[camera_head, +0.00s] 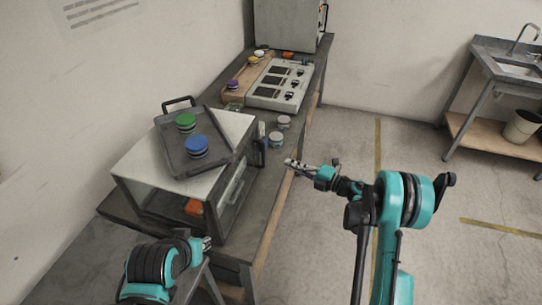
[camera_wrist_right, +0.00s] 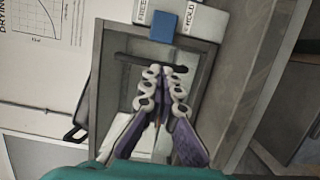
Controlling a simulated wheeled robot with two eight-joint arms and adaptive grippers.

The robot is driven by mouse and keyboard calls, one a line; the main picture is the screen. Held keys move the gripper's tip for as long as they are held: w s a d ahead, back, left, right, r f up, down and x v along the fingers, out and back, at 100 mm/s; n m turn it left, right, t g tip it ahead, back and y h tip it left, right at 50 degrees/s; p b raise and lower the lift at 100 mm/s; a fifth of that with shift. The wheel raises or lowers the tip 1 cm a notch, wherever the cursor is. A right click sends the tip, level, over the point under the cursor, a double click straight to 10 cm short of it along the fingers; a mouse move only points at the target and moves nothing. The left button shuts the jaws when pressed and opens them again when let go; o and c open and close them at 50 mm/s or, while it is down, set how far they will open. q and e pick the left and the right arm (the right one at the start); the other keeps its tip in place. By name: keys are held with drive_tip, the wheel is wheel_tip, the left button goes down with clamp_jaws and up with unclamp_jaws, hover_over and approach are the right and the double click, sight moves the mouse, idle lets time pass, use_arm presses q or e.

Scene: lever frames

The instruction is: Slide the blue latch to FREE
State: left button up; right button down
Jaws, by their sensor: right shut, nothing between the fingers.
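The blue latch (camera_wrist_right: 164,27) shows in the right wrist view as a small blue block. It sits on a white plate, between the words FREE (camera_wrist_right: 143,10) on the left and HOLD (camera_wrist_right: 190,23) on the right. My right gripper (camera_wrist_right: 166,70) is shut and empty, its fingertips a little below the latch in that view and apart from it. In the head view my right gripper (camera_head: 291,163) is just right of the glass-fronted cabinet (camera_head: 235,190). I cannot make out the latch clearly there. My left gripper (camera_head: 207,244) is low at the left, its fingers too small to judge.
A dark bar handle (camera_wrist_right: 140,61) lies behind my right fingertips. On the cabinet top, a grey tray (camera_head: 172,139) holds a green-topped jar (camera_head: 186,121) and a blue-topped jar (camera_head: 197,146). Two jars (camera_head: 277,138) stand on the bench behind. The floor at right is open.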

sight(267, 145)
drive_tip(key=b+x, duration=0.2)
drive_tip(key=x, duration=0.8)
drive_tip(key=shift+r, duration=0.1)
drive_tip(key=w, duration=0.2)
drive_tip(key=w+d, duration=0.1)
drive_tip(key=w, duration=0.1)
drive_tip(key=shift+d+b, duration=0.1)
drive_tip(key=shift+b, duration=0.3)
drive_tip(key=shift+s, duration=0.1)
drive_tip(key=shift+d, duration=0.1)
